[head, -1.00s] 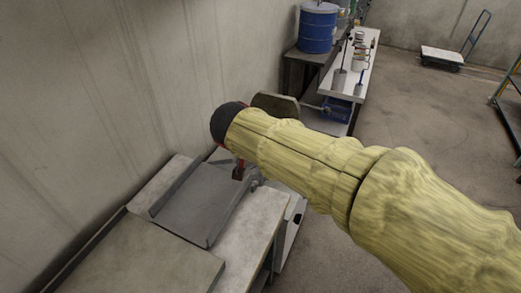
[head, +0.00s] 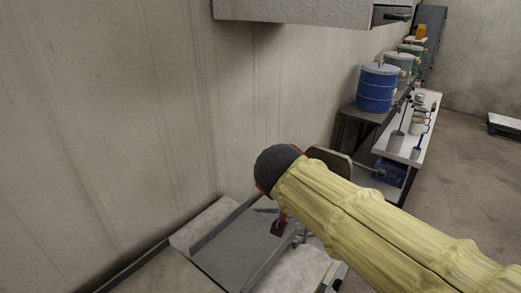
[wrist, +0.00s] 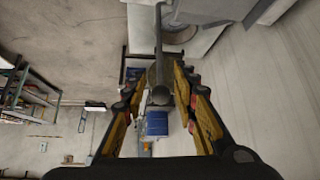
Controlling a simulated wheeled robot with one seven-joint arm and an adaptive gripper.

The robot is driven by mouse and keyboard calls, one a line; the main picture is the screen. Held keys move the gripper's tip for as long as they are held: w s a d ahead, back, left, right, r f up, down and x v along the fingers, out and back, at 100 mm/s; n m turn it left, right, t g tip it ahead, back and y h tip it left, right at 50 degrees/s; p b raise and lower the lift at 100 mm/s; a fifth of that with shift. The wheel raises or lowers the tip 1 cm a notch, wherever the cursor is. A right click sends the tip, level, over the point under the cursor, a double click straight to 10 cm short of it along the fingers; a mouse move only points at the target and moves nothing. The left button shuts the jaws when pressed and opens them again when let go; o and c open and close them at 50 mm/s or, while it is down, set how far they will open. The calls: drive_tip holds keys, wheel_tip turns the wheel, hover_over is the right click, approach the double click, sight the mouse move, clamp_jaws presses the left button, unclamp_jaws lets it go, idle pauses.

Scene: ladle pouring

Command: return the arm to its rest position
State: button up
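My arm, in a yellow cover with a dark cap, reaches from the lower right in the head view. My gripper hangs below the cap, over the right side of a grey tray (head: 222,255), with only a red-and-dark finger part showing. In the wrist view my gripper (wrist: 158,80) has its two yellow-and-black fingers apart.
A wall (head: 130,120) runs close along the left, with a grey box (head: 295,10) overhead. Beyond my arm are a dark green disc (head: 330,158), a blue machine (head: 388,172), a blue drum (head: 378,88) and a white bench (head: 425,125). The floor at right is open.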

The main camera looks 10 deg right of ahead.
drive_tip(key=s+a+f+n+y, duration=0.2)
drive_tip(key=s+f+n, duration=0.1)
drive_tip(key=s, duration=0.5)
drive_tip(key=s+a+f+n+y+p, duration=0.1)
drive_tip(key=s+a+f+n+y, duration=0.1)
drive_tip(key=s+n, duration=0.3)
drive_tip(key=s+f+y, duration=0.1)
drive_tip(key=s, duration=0.2)
drive_tip(key=shift+s+a, duration=0.15)
drive_tip(key=shift+a, duration=0.05)
drive_tip(key=shift+c, duration=0.5)
idle(3.6)
